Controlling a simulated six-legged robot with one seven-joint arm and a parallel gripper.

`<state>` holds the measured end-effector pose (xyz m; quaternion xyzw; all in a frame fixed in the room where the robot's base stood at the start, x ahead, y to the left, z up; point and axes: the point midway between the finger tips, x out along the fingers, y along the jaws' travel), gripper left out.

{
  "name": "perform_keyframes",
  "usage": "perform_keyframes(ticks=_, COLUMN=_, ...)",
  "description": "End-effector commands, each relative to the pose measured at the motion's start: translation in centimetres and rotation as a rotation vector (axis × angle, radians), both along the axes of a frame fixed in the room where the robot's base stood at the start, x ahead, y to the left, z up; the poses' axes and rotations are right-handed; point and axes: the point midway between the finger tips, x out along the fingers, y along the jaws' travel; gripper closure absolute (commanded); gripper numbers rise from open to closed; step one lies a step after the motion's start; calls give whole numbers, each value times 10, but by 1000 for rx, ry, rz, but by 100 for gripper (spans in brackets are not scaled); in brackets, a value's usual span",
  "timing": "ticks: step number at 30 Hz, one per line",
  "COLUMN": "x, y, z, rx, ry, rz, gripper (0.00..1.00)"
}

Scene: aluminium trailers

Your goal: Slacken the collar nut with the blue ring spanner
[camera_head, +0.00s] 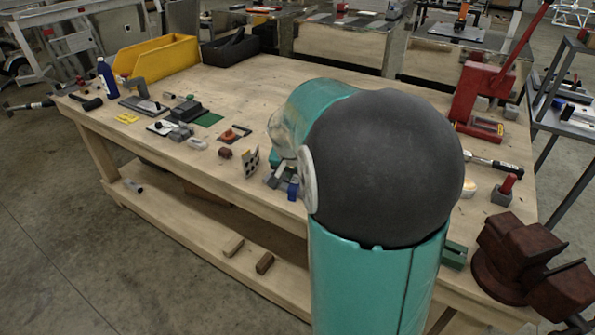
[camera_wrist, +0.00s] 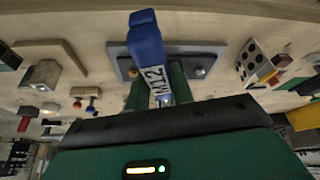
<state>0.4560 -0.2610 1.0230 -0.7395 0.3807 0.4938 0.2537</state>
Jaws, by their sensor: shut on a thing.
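The blue spanner (camera_wrist: 147,45) has a white M12 label and stands between the two green fingers of my gripper (camera_wrist: 158,88), which is shut on it. In the wrist view its blue end lies over a grey plate (camera_wrist: 120,62) on the wooden bench. A small metal stud or bolt head (camera_wrist: 200,72) shows beside it on that plate. I cannot make out the collar nut; the spanner and fingers cover part of the plate. In the head view a small blue part of the spanner (camera_head: 292,191) shows at the bench's front edge, and my arm hides the gripper.
The wooden bench (camera_head: 245,95) carries a yellow bin (camera_head: 155,62), a blue bottle (camera_head: 107,78) and several small parts. A dotted block (camera_wrist: 249,60) stands close to the right of the plate. A red press (camera_head: 475,95) and dark red vise (camera_head: 525,262) stand at right.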

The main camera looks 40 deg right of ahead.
Motion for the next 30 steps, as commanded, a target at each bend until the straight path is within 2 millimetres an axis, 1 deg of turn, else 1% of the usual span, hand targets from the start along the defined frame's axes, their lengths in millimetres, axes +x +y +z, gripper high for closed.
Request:
perform_keyframes(ticks=22, x=1, y=0, z=-41, rx=0, ry=0, rz=1, gripper=100)
perform_keyframes(ticks=26, x=1, y=-1, z=-40, rx=0, ry=-2, rz=5, gripper=100)
perform_keyframes(ticks=30, x=-4, y=-5, z=-40, rx=1, ry=-2, rz=44, gripper=100)
